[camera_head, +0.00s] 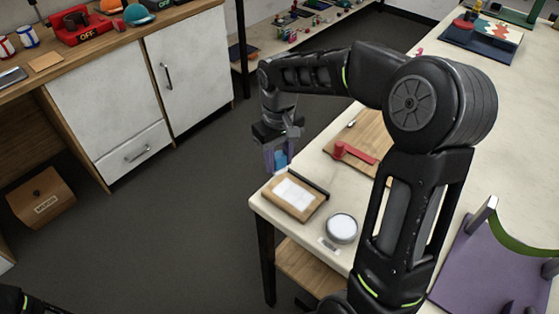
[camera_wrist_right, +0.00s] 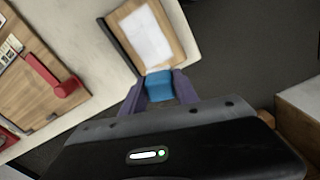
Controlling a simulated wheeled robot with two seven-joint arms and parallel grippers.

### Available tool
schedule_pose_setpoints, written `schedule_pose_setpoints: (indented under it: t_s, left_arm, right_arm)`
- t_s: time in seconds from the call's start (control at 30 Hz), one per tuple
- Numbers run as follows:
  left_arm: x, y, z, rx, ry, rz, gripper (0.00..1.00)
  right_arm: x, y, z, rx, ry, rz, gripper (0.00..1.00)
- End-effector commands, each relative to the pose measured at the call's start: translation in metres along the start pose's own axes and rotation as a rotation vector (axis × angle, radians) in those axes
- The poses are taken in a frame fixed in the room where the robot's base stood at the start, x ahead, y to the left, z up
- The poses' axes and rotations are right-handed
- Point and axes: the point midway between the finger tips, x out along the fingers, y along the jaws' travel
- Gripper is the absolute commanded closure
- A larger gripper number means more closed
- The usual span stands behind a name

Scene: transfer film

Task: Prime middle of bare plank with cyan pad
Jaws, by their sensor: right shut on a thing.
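My right gripper (camera_head: 276,158) hangs just past the near left corner of the white table, with its purple fingers shut on a cyan-blue pad (camera_head: 281,160). In the right wrist view the pad (camera_wrist_right: 158,87) sits between the fingertips, close to the short edge of a small wooden board (camera_wrist_right: 179,30) with a white patch on it. I cannot tell whether pad and board touch. That board (camera_head: 309,207) lies at the table corner. A larger wooden plank (camera_head: 372,132) with a red clamp-like piece (camera_head: 352,152) lies further back, partly hidden by my right arm.
A round white-topped dish (camera_head: 341,228) stands beside the small board. A purple stand (camera_head: 480,262) with a green curved strip is at the right.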

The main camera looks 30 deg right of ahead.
Motion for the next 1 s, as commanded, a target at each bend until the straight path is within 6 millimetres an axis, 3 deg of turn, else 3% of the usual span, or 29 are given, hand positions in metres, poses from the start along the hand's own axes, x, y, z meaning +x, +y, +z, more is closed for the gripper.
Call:
schedule_pose_setpoints:
  t_s: [0.1,0.33,1.0]
  left_arm:
    - [-0.011,0.003,0.001,-0.002,-0.003,-0.003,0.64]
    - [-0.021,0.005,0.001,-0.003,-0.008,-0.007,0.64]
    - [-0.019,0.004,0.001,-0.004,-0.008,-0.007,0.64]
  right_arm:
    - [-0.015,0.000,-0.001,0.000,0.001,0.000,1.00]
    - [-0.030,-0.001,-0.003,-0.001,0.002,0.000,1.00]
    - [-0.027,-0.004,-0.005,-0.002,0.001,0.000,1.00]
